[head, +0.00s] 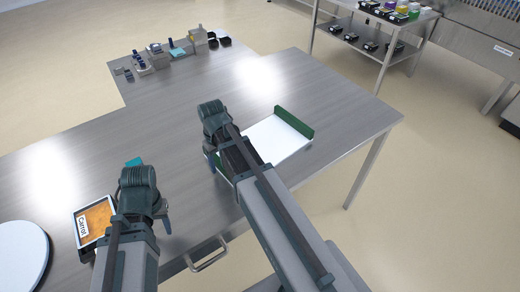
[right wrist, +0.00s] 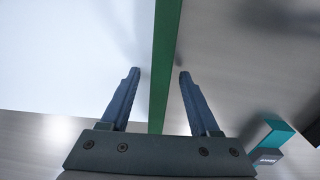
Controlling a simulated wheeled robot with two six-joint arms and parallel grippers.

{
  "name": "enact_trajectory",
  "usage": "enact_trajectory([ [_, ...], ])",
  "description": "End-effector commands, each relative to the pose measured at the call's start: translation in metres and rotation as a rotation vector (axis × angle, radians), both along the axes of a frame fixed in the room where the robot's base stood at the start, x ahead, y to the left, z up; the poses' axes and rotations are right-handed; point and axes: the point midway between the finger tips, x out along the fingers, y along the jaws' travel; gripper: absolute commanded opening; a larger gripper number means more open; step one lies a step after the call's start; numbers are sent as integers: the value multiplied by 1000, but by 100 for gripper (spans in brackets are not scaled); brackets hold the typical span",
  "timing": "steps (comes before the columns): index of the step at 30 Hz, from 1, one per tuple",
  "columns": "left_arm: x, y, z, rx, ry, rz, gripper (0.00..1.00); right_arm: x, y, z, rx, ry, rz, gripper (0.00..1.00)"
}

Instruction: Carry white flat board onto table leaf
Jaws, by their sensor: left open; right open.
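The white flat board (head: 275,139) lies on the steel table, with a green raised edge (head: 294,123) at its far right end. Another green edge (right wrist: 164,60) at its near left end shows in the right wrist view. My right gripper (right wrist: 160,73) is open, with its fingers on either side of that green edge; I cannot tell whether they touch it. In the head view my right arm covers part of the board. My left gripper (head: 162,222) is open and low near the table's front edge, beside a tray labelled Carrot (head: 96,221). Which part is the table leaf is unclear.
A white round disc (head: 22,256) is at the front left. A small teal block (head: 134,162) lies behind my left gripper. Several small items and boxes (head: 170,53) stand at the back. The table (head: 160,110) is clear in the middle; a shelf rack (head: 372,42) stands beyond.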

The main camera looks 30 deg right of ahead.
Motion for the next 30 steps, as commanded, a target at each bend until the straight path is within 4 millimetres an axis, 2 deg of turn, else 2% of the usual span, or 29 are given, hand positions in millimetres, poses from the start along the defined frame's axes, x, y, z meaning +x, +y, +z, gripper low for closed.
enact_trajectory([
  [4,0,0,1,0,0,0,50,0,0,1,0,0,0,61],
  [14,0,0,1,0,0,0,50,0,0,1,0,0,0,1],
  [30,0,0,1,0,0,0,50,0,0,1,0,0,0,0],
])
